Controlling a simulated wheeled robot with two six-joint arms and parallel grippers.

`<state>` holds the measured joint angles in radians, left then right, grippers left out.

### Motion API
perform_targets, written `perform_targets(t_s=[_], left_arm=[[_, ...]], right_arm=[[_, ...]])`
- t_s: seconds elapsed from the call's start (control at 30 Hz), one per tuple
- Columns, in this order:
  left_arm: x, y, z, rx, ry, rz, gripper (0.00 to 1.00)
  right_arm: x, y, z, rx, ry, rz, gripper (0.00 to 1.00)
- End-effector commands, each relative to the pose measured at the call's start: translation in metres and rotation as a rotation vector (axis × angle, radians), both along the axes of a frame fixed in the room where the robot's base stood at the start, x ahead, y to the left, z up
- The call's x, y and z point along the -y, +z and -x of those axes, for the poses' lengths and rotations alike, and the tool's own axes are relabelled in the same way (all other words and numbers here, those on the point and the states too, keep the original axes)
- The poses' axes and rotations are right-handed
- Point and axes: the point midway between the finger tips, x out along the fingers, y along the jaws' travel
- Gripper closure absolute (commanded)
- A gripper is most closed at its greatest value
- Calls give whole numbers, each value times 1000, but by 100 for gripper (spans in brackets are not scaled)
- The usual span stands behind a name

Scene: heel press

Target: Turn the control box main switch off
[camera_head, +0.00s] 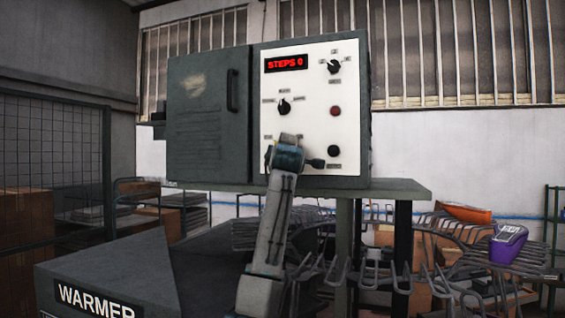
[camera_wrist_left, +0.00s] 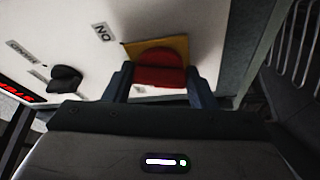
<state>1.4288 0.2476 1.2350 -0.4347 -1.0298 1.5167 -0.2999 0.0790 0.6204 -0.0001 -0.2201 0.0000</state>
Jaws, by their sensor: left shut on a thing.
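The control box (camera_head: 208,118) is a dark grey cabinet with a white panel (camera_head: 308,98) on its right side. In the left wrist view the main switch (camera_wrist_left: 160,66) is a red knob on a yellow plate, with an ON label (camera_wrist_left: 102,32) beside it, upside down in that view. The fingers of my left gripper (camera_wrist_left: 159,84) stand on either side of the red knob and are shut on it. In the head view my left gripper (camera_head: 286,154) is at the panel's lower left and hides the main switch. My right gripper is not in view.
The panel also has a red display (camera_head: 286,63) reading STEPS 0, two black selector knobs (camera_head: 334,66) (camera_head: 284,106), a dark red button (camera_head: 335,111) and a black button (camera_head: 334,151). A rack (camera_head: 420,262) holding an orange shoe (camera_head: 463,213) and a purple one (camera_head: 507,243) stands right.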

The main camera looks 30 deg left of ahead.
Motion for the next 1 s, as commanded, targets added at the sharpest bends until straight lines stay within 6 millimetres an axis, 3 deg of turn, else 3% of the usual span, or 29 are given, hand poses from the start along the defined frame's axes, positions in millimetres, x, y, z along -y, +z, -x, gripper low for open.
perform_targets(t_s=[0.3,1.0], left_arm=[[1,-1,-1,65,0,297,72],[0,3,-1,207,1,897,72]], right_arm=[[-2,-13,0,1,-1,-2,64],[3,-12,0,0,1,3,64]])
